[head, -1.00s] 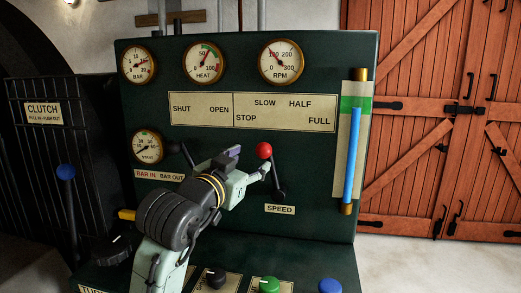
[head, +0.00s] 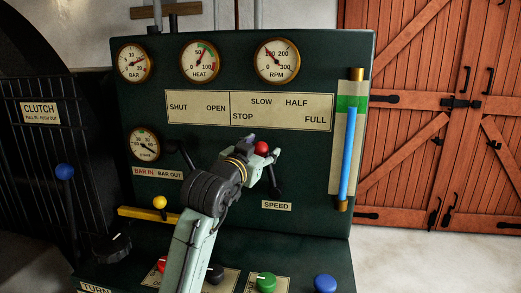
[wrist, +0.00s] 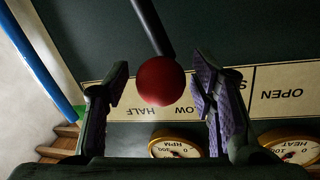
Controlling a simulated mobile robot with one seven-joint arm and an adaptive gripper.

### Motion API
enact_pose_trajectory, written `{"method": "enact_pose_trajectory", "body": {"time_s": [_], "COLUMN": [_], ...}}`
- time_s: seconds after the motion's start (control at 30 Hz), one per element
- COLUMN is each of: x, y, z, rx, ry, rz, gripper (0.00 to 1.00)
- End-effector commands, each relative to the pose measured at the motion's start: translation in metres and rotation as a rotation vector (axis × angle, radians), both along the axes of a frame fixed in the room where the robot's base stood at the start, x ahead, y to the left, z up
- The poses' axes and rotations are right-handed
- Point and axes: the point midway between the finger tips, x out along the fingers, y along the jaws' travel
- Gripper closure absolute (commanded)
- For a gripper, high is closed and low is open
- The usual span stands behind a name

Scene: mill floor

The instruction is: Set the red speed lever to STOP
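The red ball knob of the speed lever (head: 262,148) stands in front of the dark green panel, above the SPEED label (head: 277,206). Its dark shaft (head: 276,185) runs down and slightly right from the knob. My gripper (head: 264,152) is at the knob, reaching from the left. In the wrist view the red knob (wrist: 161,81) lies between the two spread fingers of my gripper (wrist: 160,98), with a gap on each side. The scale plate (head: 282,111) above reads STOP at left, SLOW, HALF, and FULL at right. My gripper partly hides the knob in the head view.
A yellow-knobbed lever (head: 159,202) and another dark lever (head: 187,155) are left of my arm. A blue tube gauge (head: 348,150) stands to the right. Green (head: 266,282) and blue (head: 325,284) knobs are on the lower console. A blue-knobbed clutch lever (head: 65,172) is far left.

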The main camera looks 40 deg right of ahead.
Motion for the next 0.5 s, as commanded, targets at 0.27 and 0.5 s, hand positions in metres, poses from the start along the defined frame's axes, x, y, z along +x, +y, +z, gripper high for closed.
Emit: {"method": "enact_pose_trajectory", "body": {"time_s": [0.27,0.5], "x": [0.0000,-0.0001], "y": [0.0003,0.0004], "z": [0.0001,0.0001], "rx": [0.000,0.000], "ry": [0.000,0.000], "rz": [0.000,0.000], "gripper": [0.70,0.86]}}
